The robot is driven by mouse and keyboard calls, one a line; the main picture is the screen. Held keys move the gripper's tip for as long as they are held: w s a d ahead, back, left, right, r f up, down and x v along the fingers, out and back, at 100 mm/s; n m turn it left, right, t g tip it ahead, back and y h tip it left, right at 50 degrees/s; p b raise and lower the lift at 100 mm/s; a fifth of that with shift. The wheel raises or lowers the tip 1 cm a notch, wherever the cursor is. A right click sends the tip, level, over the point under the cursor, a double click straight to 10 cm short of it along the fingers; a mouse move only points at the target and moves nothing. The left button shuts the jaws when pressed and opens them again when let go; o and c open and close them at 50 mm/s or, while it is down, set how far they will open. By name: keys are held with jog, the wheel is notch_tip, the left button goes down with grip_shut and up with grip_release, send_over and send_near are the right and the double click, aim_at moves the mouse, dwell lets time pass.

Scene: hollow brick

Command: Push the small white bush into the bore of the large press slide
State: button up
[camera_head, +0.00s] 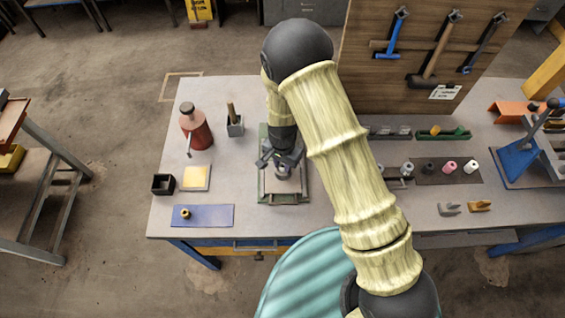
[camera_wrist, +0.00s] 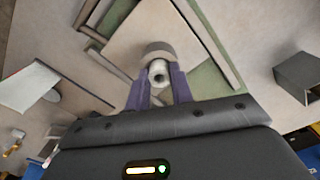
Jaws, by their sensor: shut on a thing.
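My gripper (camera_head: 283,172) is over the green press fixture (camera_head: 262,188) near the middle of the bench. In the wrist view, my gripper's two purple fingers (camera_wrist: 160,74) are shut on a small whitish bush (camera_wrist: 158,68), whose open end faces the camera. Just beyond the bush is a round grey-beige boss (camera_wrist: 157,48) on a pale plate (camera_wrist: 128,43) within the green frame; this appears to be the press slide. The bush lines up closely with the boss in this view. I cannot tell whether they touch or whether the bush is inside the bore. My gripper covers this in the head view.
Left of the fixture are a red bottle (camera_head: 197,130), a dark open box (camera_head: 163,184) and a blue mat (camera_head: 217,218). On the right, a dark mat (camera_head: 436,178) bears several small bushes, and a blue hand press (camera_head: 520,155) stands beyond. A tool board (camera_head: 370,85) rises behind.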

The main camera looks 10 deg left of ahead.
jog(key=shift+f, duration=0.2)
jog(key=o, duration=1)
jog(key=shift+s+d, duration=0.1)
jog(key=shift+r, duration=0.6)
notch_tip(320, 180, up, 16)
jog(key=b, duration=0.3)
jog(key=shift+r, duration=0.2)
